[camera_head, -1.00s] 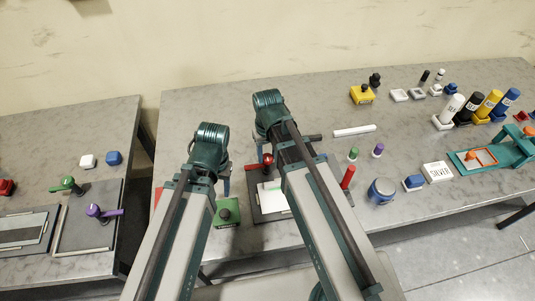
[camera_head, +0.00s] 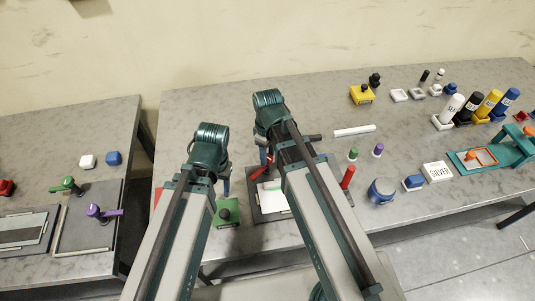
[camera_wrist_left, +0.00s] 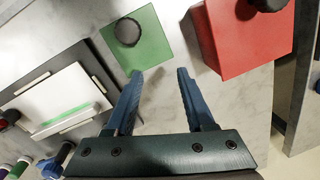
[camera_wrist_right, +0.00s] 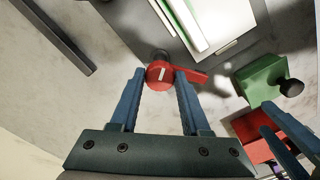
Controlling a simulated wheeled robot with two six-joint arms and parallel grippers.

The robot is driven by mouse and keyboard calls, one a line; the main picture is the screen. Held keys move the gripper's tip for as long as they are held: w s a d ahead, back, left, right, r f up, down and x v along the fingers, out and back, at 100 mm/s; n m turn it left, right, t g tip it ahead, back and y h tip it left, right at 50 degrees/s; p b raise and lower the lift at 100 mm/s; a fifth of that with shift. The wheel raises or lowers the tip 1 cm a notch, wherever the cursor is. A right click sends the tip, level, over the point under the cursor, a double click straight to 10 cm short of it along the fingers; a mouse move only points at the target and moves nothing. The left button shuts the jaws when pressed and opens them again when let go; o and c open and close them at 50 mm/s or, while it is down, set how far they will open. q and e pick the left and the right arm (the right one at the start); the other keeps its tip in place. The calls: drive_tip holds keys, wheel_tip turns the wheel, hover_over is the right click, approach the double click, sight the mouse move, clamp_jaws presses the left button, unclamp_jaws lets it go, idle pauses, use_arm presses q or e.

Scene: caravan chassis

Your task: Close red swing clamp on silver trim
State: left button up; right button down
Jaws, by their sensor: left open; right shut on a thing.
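The red swing clamp (camera_wrist_right: 160,74) has a round hub and a flat lever reaching right in the right wrist view. My right gripper (camera_wrist_right: 161,72) is shut on the clamp hub. The panel lies in a dark fixture (camera_wrist_right: 140,15) and carries a green strip (camera_wrist_left: 62,120); I cannot clearly tell a silver trim apart from its pale edging. My left gripper (camera_wrist_left: 160,72) is open and empty, above the table beside a green block.
The green block (camera_wrist_left: 140,38) and a red block (camera_wrist_left: 245,40), both with dark knobs, stand near my left gripper. A white bar (camera_head: 354,131), a red cylinder (camera_head: 348,176) and a box marked SILVER (camera_head: 437,172) are to the right. Bare table lies behind the clamp.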

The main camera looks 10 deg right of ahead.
drive_tip(key=n, duration=0.5)
drive_tip(key=shift+n, duration=0.3)
drive_tip(key=n, duration=0.4)
drive_tip(key=shift+n, duration=0.6)
drive_tip(key=shift+c, duration=1.9)
unclamp_jaws()
use_arm(q)
wheel_tip(320, 180, up, 14)
drive_tip(key=p, duration=1.3)
drive_tip(key=shift+p, duration=0.4)
use_arm(e)
wheel_tip(320, 180, up, 14)
